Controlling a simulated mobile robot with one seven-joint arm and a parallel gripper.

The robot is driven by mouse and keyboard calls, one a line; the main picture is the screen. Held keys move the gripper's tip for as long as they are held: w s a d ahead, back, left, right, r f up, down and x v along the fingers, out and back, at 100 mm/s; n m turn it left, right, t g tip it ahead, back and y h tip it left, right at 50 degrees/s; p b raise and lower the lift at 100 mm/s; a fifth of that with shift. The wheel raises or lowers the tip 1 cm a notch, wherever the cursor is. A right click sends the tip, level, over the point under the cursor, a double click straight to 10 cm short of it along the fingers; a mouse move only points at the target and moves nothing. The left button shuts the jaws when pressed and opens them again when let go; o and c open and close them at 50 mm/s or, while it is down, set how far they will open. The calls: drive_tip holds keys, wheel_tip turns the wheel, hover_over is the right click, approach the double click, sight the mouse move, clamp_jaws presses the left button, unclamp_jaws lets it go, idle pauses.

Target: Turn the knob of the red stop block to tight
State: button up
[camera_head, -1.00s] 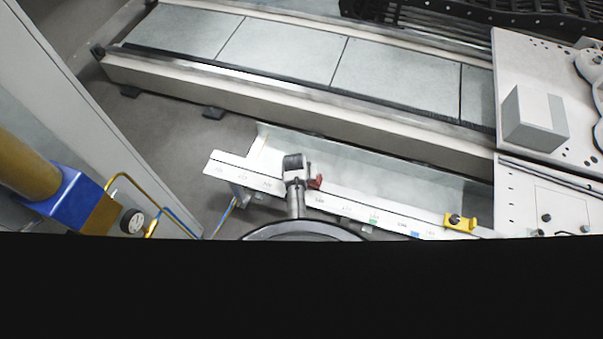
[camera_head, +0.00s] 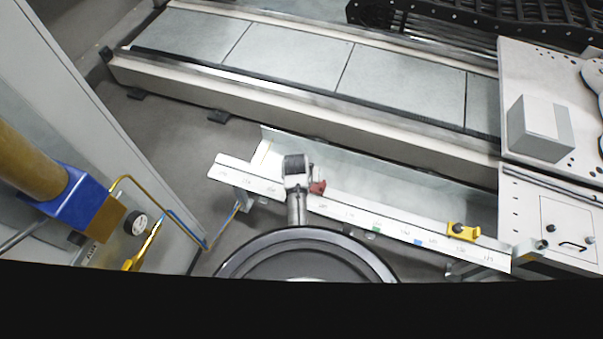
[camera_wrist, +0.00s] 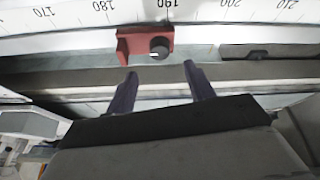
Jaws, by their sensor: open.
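The red stop block (camera_wrist: 131,43) sits on the scaled rail in the wrist view, near the 190 mark. Its dark round knob (camera_wrist: 159,48) faces my camera and carries a light pointer line directed to the left. My gripper (camera_wrist: 164,80) is open and empty, its two dark fingers apart just short of the knob and on either side of its line. In the head view the red stop block (camera_head: 317,187) shows beside my wrist, partly hidden by it. The gripper fingers cannot be made out in that view.
The white scaled rail (camera_head: 350,213) runs to the right, with a yellow stop block (camera_head: 463,231) farther along it. A long grey-topped track (camera_head: 300,65) lies behind. A pressure gauge (camera_head: 136,224) and pipes stand at the left. A grey box (camera_head: 540,130) stands at the right.

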drive_tip(key=v, duration=0.6)
drive_tip(key=shift+r, duration=0.25)
drive_tip(key=shift+s, duration=0.1)
